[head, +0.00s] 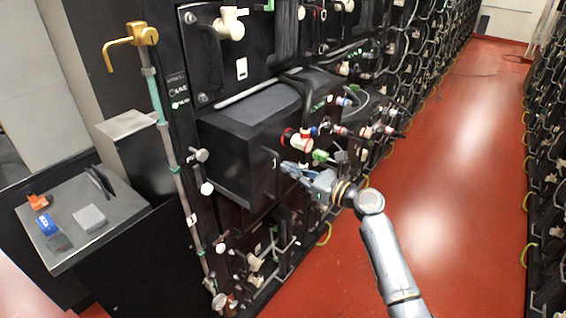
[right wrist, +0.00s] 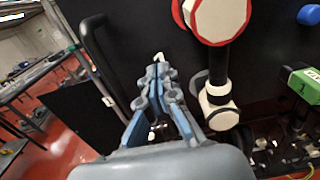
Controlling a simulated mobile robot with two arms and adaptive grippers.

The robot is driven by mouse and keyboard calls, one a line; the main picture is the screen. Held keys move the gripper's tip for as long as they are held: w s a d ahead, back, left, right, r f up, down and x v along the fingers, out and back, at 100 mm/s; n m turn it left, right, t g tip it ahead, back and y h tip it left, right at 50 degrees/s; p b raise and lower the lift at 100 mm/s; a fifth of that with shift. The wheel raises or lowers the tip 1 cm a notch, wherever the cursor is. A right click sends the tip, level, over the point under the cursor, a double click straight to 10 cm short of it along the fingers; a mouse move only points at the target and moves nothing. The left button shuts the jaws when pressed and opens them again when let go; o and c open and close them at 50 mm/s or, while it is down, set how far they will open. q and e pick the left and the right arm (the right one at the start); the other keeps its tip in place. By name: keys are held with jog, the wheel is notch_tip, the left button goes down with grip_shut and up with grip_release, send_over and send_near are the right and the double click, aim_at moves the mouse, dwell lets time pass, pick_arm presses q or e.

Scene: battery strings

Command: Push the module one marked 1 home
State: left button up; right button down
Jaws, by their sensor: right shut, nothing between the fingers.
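The black module (head: 232,160) juts out of the rack into the aisle. Its front face carries a handle (head: 272,160), a red and white round connector (head: 296,139) and a blue knob. My right gripper (head: 287,168) is shut and empty at the module's front, between the handle and the connector. In the right wrist view its fingertips (right wrist: 158,72) point at the black face; I cannot tell if they touch. My left gripper is not in view.
Cables and connectors (head: 375,125) crowd the rack to the right of the module. A side table (head: 120,215) with small items stands at the left. A brass hook (head: 140,35) on a pole stands by the rack. The red aisle floor (head: 440,150) is clear.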

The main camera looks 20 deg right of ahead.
jog(key=shift+x, duration=1.3)
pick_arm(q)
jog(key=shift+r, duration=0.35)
